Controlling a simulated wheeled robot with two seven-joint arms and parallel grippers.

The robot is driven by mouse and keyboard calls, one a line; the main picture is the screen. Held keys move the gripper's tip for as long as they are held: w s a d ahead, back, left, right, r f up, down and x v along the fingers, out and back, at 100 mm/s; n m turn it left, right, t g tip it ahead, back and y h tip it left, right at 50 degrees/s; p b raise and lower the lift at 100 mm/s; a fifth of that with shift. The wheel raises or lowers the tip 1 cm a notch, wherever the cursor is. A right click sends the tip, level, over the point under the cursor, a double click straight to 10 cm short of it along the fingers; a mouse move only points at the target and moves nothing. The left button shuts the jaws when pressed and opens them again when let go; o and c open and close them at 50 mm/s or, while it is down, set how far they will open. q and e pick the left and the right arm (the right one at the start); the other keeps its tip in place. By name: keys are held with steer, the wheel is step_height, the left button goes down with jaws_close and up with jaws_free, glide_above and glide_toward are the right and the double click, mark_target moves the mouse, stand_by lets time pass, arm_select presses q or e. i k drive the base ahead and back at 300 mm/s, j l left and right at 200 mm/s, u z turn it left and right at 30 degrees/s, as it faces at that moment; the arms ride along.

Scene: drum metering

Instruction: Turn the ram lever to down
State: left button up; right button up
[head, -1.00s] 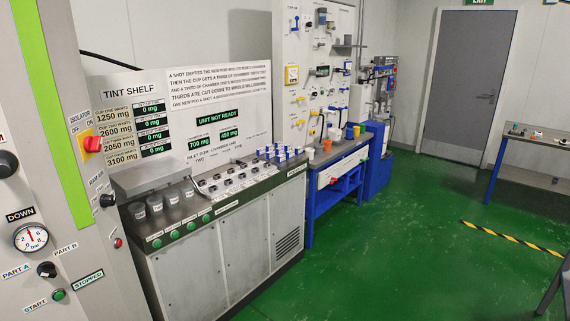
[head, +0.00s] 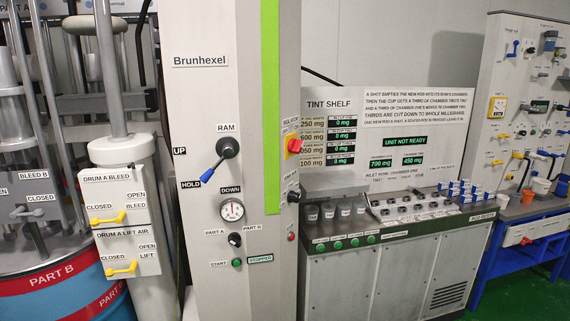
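The ram lever (head: 211,171) is on the tall grey panel, under the RAM label. It has a black round hub (head: 228,147) and a blue-tipped handle pointing down and left, toward the HOLD label (head: 191,184). The UP label (head: 180,151) is above HOLD at the left, and the DOWN label (head: 230,189) is below the hub, just above a round dial gauge (head: 232,210). Neither of my grippers shows in the head view.
Left of the panel are a white column with yellow-handled air valves (head: 121,269) and a blue and red PART B drum (head: 65,295). A red isolator knob (head: 294,145) is on the panel's right side. The tint shelf bench (head: 385,265) stands to the right.

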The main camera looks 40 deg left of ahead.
mark_target(228, 151)
steer(key=u, duration=1.55)
